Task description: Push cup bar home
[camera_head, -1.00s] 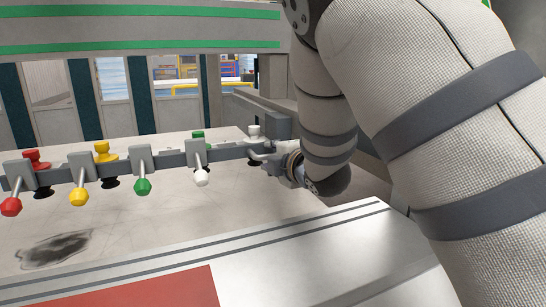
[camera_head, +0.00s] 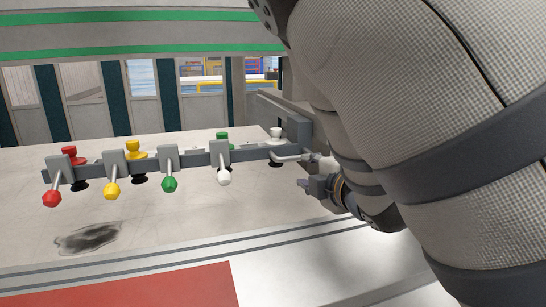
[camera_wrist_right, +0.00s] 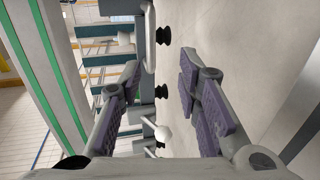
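The cup bar (camera_head: 192,161) is a long grey bar running across the pale bed. It carries black suction cups, coloured caps and levers with red, yellow, green and white knobs. A light bent handle (camera_head: 292,157) is at its right end, beside a grey block (camera_head: 299,130). My right gripper (camera_head: 312,187) is just below and right of the handle, apart from it as far as I can tell. In the right wrist view it (camera_wrist_right: 158,78) is open and empty, with the bar, cups and white knob (camera_wrist_right: 162,133) beyond the fingers. My left gripper is out of view.
The pale bed (camera_head: 200,220) has a dark smudge (camera_head: 88,238) and is otherwise clear in front of the bar. A red panel (camera_head: 130,288) and a metal front ledge (camera_head: 300,262) lie nearest. A green-striped beam (camera_head: 130,32) crosses above. My right arm covers the right side.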

